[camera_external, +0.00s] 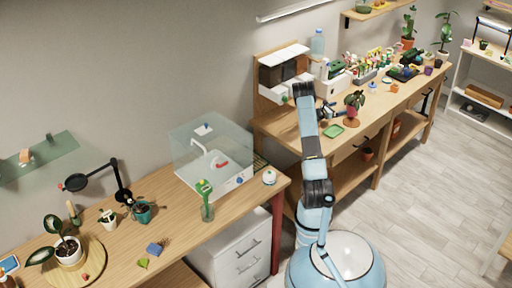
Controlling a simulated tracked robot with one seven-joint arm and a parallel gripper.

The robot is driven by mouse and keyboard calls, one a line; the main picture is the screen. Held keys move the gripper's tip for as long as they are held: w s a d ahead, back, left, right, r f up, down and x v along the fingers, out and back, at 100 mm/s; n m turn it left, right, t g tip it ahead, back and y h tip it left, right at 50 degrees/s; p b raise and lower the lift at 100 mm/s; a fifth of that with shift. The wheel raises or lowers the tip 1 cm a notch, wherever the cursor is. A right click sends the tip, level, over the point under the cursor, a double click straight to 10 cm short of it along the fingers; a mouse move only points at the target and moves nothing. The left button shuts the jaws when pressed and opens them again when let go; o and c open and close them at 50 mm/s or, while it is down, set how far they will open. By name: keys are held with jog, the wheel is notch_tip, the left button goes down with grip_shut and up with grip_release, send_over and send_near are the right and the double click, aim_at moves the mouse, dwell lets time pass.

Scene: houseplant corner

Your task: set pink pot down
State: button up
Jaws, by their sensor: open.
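A pinkish-red pot (353,122) with a dark-leaved, pink-tinged plant stands upright, as far as I can tell, near the front edge of the right wooden workbench (292,127). My gripper (333,111) is open, just left of the pot and plant. It is small in this view, so I cannot tell whether its fingers touch the pot or stand apart.
A small orange pot (394,87) stands further right. The left table holds a clear tank (212,150) and potted plants. Bare bench lies right of the pot.

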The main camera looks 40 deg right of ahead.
jog(key=shift+a, duration=0.35)
jog(key=s+a+r+m+t+y, duration=0.1)
jog(key=a+r+m+y, duration=0.4)
jog(key=a, duration=0.6)
jog(key=a+r+m, duration=0.2)
jog(key=a+r, duration=0.6)
jog(key=a, duration=0.2)
jog(key=s+a+r+m+t+y, duration=0.1)
jog(key=a+r+m+y, duration=0.4)
jog(key=a, duration=0.6)
jog(key=s+a+r+m+t+y, duration=0.1)
jog(key=s+a, duration=0.4)
jog(key=a, duration=0.7)
jog(key=s+a+r+m+t+y, duration=0.1)
jog(key=s+a+t+y, duration=0.3)
jog(key=a, duration=0.9)
jog(key=s+a+r+m+t+y, duration=0.1)
jog(key=s+a+r+t+y, duration=0.1)
jog(key=s+a, duration=0.6)
jog(key=a+r+t, duration=0.1)
jog(key=a, duration=0.4)
jog(key=shift+r, duration=0.1)
